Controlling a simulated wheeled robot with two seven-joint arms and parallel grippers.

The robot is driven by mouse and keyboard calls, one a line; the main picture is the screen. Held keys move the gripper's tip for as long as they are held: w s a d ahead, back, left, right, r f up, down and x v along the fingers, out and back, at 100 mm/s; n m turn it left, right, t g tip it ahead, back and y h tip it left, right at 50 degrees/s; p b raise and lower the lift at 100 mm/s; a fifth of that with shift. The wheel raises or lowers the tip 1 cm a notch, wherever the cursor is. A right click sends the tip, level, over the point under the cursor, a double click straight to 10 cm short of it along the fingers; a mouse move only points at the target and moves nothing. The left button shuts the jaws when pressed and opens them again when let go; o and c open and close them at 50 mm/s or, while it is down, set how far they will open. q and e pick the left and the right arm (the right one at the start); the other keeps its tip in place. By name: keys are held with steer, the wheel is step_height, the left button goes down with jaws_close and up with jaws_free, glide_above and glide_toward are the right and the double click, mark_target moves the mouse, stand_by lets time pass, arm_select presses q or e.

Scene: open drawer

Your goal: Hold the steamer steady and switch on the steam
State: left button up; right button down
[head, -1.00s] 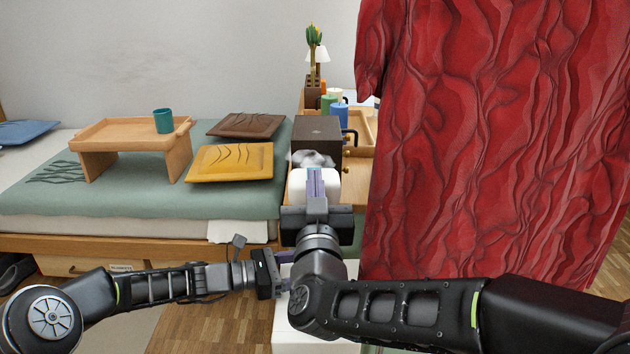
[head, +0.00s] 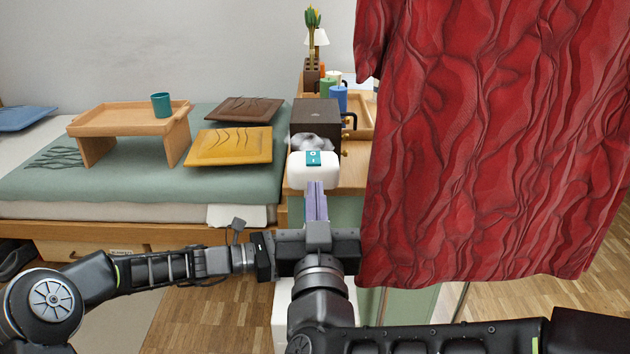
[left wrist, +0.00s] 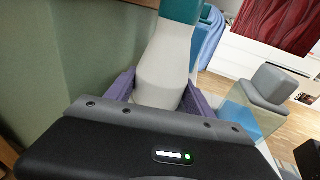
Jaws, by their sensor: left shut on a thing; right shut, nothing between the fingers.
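The steamer (head: 302,177) is white with a teal switch panel (head: 314,158) on its top, which bears small white marks. It stands in front of the dark box at mid picture. The left wrist view shows its white body (left wrist: 165,62) with a teal part above. My left gripper (left wrist: 158,93) is shut on that body, one purple finger on each side. In the head view its fingers are hidden behind my right gripper. My right gripper (head: 316,186) is shut and empty, its tips just below the switch panel in the picture; I cannot tell whether they touch the steamer.
A red garment (head: 480,140) hangs close on the right. Behind the steamer are a dark box (head: 316,118), a crumpled whitish thing (head: 312,143) and a wooden tray (head: 362,130). A bed with a wooden tray table (head: 125,120) and cushions (head: 230,147) fills the left.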

stand_by(0.3)
arm_select(q)
steer(key=o, duration=1.1)
steer(key=shift+c, duration=0.2)
steer(key=v, duration=1.2)
